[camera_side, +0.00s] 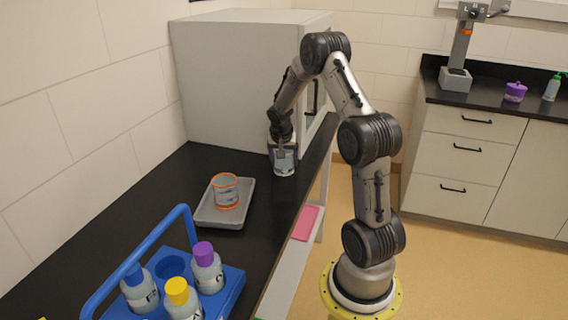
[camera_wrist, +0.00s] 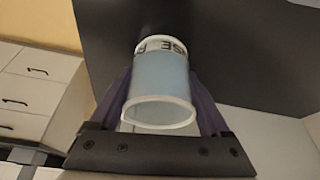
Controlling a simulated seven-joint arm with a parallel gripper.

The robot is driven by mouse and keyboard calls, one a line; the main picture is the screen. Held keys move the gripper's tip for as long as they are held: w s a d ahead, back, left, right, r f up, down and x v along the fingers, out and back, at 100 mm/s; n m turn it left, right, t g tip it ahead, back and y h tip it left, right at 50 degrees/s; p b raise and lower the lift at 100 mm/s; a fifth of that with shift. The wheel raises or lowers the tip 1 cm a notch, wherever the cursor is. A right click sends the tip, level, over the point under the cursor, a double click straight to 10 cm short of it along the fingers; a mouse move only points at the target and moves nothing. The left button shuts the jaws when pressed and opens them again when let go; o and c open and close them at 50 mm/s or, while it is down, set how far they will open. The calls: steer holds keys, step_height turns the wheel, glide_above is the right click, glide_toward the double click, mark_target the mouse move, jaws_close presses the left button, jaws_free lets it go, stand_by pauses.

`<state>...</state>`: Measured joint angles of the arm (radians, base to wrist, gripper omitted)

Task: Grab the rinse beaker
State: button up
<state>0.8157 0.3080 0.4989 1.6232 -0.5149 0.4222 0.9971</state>
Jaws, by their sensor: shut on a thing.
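The rinse beaker (camera_side: 284,167) is a clear cup with a white rim, pale blue contents and a printed label band. In the side view it is at the far end of the black counter, in front of the grey cabinet. My gripper (camera_side: 281,146) is above it with the fingers down around its upper part. In the wrist view the beaker (camera_wrist: 160,78) sits between the two purple fingers, which are shut on it; part of the lettering shows. I cannot tell whether its base touches the counter.
An orange-rimmed beaker (camera_side: 225,189) stands on a grey tray (camera_side: 207,213) nearer the camera. A blue carrier (camera_side: 232,284) with several capped bottles is at the front. The grey cabinet (camera_side: 225,75) stands close behind my gripper. Bare counter lies between tray and rinse beaker.

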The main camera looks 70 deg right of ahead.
steer(key=shift+r, duration=0.15)
steer(key=shift+r, duration=1.3)
steer(key=s+a+r, duration=0.8)
steer(key=a+r, duration=0.2)
steer(key=a, duration=0.1)
steer(key=shift+s, duration=0.25)
